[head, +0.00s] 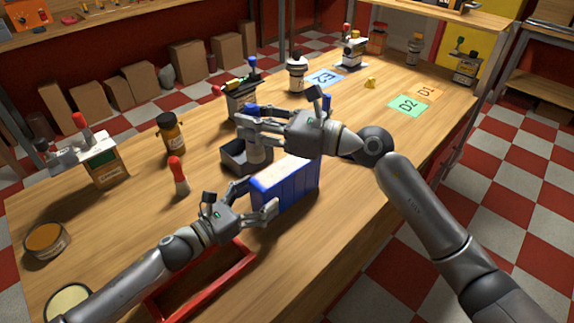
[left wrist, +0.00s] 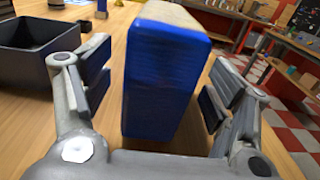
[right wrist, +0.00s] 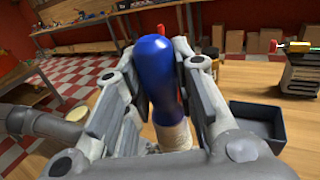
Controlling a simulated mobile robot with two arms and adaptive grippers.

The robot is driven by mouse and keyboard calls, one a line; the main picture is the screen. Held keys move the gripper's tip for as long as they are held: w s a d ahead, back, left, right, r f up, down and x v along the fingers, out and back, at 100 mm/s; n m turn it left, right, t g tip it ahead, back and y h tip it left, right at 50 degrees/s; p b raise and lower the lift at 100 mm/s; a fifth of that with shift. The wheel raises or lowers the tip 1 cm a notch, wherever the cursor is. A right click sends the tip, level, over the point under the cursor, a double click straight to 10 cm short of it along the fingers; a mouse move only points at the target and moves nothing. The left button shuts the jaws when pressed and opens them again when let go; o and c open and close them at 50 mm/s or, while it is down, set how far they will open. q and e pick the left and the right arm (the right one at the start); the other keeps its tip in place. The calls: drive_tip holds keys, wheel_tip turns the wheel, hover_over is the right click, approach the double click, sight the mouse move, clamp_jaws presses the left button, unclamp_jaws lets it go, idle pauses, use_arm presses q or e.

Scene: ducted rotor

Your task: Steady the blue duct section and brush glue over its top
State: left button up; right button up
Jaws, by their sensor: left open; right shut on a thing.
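The blue duct section (head: 288,190) stands on the wooden table, a long ribbed block with a paler top. My left gripper (head: 256,198) is open at its near end. In the left wrist view the blue end face (left wrist: 163,82) stands between the spread fingers, with a gap visible on each side. My right gripper (head: 257,131) is shut on a blue-handled brush. The blue handle (right wrist: 155,72) points up between the fingers in the right wrist view, with a pale part below. The brush's lower end is hidden. It appears over the dark tray (head: 236,160), left of the duct section.
A red frame (head: 246,262) lies near the table's front edge. A red-topped bottle (head: 179,176), a brown jar (head: 170,133) and a boxed tool stand (head: 108,165) stand to the left.

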use_arm(q)
drive_tip(key=v, duration=1)
drive_tip(key=x, duration=1.2)
